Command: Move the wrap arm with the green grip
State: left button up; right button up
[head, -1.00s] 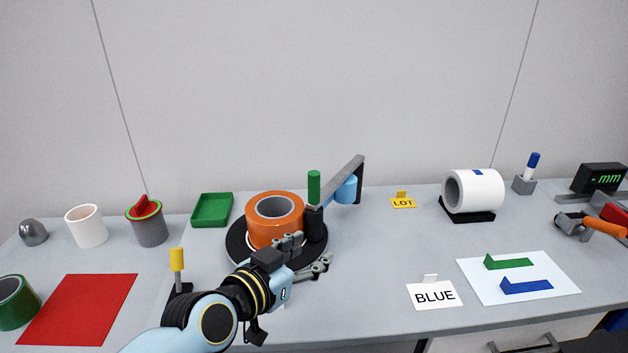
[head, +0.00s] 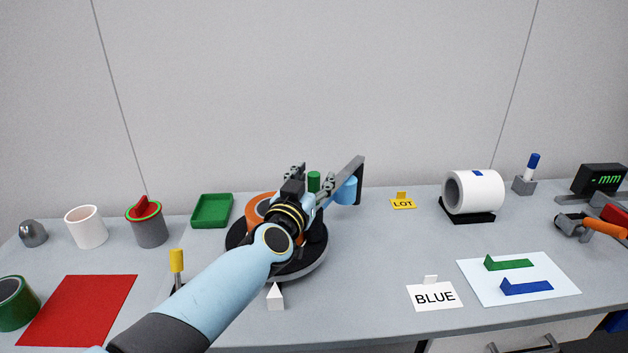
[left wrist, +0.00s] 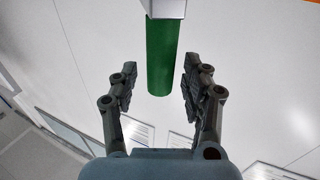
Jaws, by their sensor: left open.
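The wrap arm (head: 343,180) is a grey bar with a light blue roller (head: 346,190), rising to the right above a round black turntable (head: 318,255). Its green grip (head: 314,179) stands upright at the bar's near end, its lower part hidden behind my gripper in the head view. An orange roll (head: 256,208) on the turntable is mostly hidden by my arm. My left gripper (head: 311,183) is open at the grip. In the left wrist view, the green grip (left wrist: 161,60) lies between the open fingers (left wrist: 158,88), with a visible gap on either side.
A white wedge (head: 275,297) and a yellow-topped post (head: 177,262) stand in front of the turntable. A green tray (head: 212,211) lies behind left. The table between turntable and BLUE card (head: 434,295) is clear.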

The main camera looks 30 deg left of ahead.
pick_arm(q)
jog(key=shift+w, duration=0.25)
jog(key=shift+c, duration=0.2)
grip_shut()
jog(key=shift+d+f, duration=0.1)
jog(key=shift+f, duration=0.05)
dwell(0.3)
